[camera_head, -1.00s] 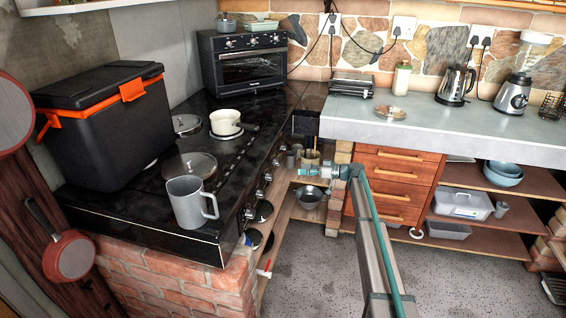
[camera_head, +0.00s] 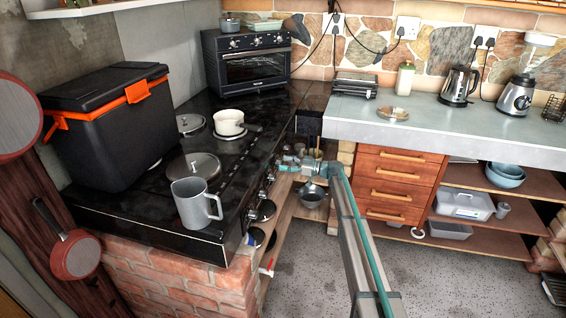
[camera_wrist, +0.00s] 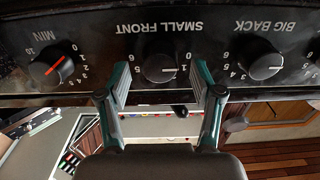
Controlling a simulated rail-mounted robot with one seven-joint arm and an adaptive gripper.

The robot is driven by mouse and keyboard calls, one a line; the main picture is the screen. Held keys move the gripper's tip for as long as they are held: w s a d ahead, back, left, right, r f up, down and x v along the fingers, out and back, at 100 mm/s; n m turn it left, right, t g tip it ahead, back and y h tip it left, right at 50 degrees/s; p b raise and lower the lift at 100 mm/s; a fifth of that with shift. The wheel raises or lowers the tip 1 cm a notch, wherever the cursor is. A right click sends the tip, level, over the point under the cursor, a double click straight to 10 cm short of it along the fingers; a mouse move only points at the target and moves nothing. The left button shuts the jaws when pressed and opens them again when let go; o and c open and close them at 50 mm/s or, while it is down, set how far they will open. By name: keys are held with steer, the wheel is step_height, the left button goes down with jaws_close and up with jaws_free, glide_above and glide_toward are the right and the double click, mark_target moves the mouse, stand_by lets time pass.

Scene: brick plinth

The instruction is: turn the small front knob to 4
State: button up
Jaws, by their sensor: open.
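The small front knob (camera_wrist: 160,68) is black and sits under an upside-down SMALL FRONT label in the wrist view. Its white pointer line points right, close to the 1 mark. My gripper (camera_wrist: 162,80) is open, with one teal finger on each side of the knob and gaps visible between them. In the head view my gripper (camera_head: 288,162) is at the stove's front panel, and the small front knob cannot be made out clearly there.
The MIN knob (camera_wrist: 52,67) with a red pointer and the BIG BACK knob (camera_wrist: 260,60) flank it on the panel. A grey mug (camera_head: 190,204) stands near the stove's front edge. A metal bowl (camera_head: 312,194) is on the shelf below.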

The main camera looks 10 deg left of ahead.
steer(key=shift+w+a, duration=0.1)
steer(key=shift+a, duration=0.5)
steer(key=c, duration=1.1)
steer(key=shift+c, duration=0.2)
